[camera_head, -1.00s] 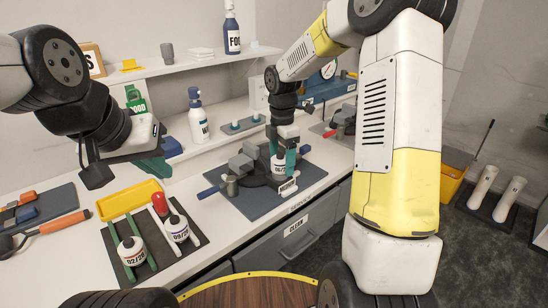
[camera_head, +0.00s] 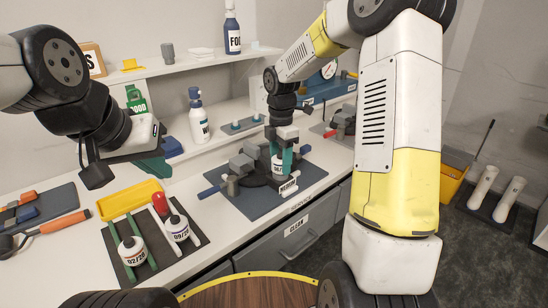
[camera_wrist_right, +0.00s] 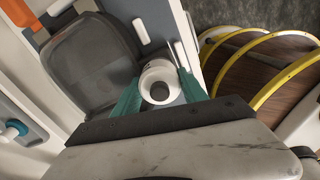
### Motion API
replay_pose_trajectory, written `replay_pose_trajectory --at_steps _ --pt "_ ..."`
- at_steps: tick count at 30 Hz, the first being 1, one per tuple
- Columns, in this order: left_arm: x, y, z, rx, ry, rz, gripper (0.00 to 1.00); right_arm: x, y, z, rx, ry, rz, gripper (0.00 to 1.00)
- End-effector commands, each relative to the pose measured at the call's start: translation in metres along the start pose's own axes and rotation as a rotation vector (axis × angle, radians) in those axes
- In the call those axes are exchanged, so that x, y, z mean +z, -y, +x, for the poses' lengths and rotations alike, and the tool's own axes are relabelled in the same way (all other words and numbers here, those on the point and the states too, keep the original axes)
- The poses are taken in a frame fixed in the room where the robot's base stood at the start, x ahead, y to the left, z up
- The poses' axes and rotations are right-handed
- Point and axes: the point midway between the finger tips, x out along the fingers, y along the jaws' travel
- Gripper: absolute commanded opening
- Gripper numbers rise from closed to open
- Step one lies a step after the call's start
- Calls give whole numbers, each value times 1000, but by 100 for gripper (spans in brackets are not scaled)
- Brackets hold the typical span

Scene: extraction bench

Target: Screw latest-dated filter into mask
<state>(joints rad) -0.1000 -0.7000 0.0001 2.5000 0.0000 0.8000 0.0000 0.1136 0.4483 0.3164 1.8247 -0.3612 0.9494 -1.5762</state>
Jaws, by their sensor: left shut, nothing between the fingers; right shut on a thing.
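My right gripper (camera_head: 281,158) points down and is shut on a white filter (camera_head: 276,165) with a dark printed label. In the right wrist view the filter (camera_wrist_right: 148,72) sits between the teal fingers, its round open end towards the camera. The filter is at the dark mask (camera_head: 254,181), which is held in a grey clamp on the blue mat; whether the threads engage is hidden. Two more white filters, the left one (camera_head: 132,253) and the right one (camera_head: 178,232), stand on the dark rack; their dates are hard to read. My left gripper (camera_head: 152,168) is shut and empty above the bench.
A yellow tray (camera_head: 104,209) lies behind the rack. A red-topped item (camera_head: 159,203) stands beside the right filter. A spray bottle (camera_head: 198,118) stands at the back. Tools lie at the far left. A blue clamp handle (camera_head: 209,192) sticks out left of the mask.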

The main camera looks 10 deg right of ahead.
Motion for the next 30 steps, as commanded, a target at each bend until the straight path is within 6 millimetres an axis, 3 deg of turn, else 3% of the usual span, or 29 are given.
replay_pose_trajectory --at_steps 30 --pt "0 0 0 0 0 0 0 1 0 1 2 3 1753 1"
